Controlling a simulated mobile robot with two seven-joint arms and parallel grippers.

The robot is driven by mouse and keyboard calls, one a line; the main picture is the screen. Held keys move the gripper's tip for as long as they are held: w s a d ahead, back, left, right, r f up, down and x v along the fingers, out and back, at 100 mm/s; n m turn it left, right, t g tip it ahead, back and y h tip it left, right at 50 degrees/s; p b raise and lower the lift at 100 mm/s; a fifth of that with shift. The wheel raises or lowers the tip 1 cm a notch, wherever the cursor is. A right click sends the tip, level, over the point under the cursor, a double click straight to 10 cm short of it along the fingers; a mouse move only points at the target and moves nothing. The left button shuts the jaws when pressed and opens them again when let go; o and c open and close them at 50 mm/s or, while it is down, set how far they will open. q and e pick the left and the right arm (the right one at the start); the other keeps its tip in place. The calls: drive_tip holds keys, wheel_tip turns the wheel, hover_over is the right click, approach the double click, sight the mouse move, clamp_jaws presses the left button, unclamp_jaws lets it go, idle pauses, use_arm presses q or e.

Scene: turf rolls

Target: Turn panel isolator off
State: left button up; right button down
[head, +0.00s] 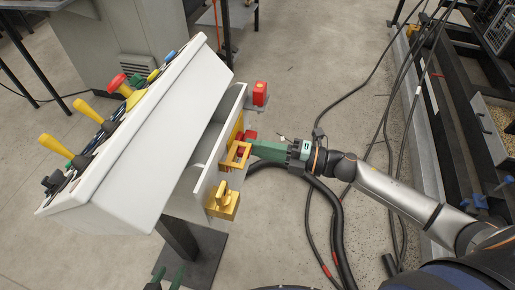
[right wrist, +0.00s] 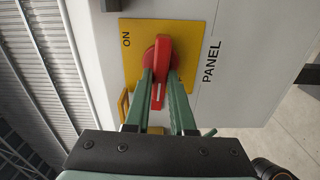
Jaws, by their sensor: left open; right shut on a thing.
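The panel isolator is a red rotary handle (right wrist: 162,50) on a yellow plate (right wrist: 185,28), on a light panel marked PANEL. "ON" is printed at the plate's left edge in the right wrist view. The handle's long end points down the picture, toward my gripper. My right gripper (right wrist: 160,82) is shut on the handle, with a green finger on each side. In the head view my right gripper (head: 252,147) reaches the side of the white console from the right. My left gripper (head: 166,279) is open and only its green fingertips show at the bottom edge, apart from the console.
The console (head: 165,135) carries a red mushroom button (head: 117,81) and yellow levers (head: 56,146) on its sloped top. A yellow block (head: 222,201) and a red block (head: 260,93) stick out of its side. Black cables (head: 335,220) lie on the floor at the right.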

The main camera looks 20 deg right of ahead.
drive_tip(key=shift+n, duration=0.4)
drive_tip(key=c, duration=0.8)
unclamp_jaws()
drive_tip(key=shift+o, duration=0.2)
drive_tip(key=v, duration=1.2)
drive_tip(key=shift+s+d+b, duration=0.15)
drive_tip(key=shift+d+b, duration=0.05)
drive_tip(key=shift+b, duration=0.1)
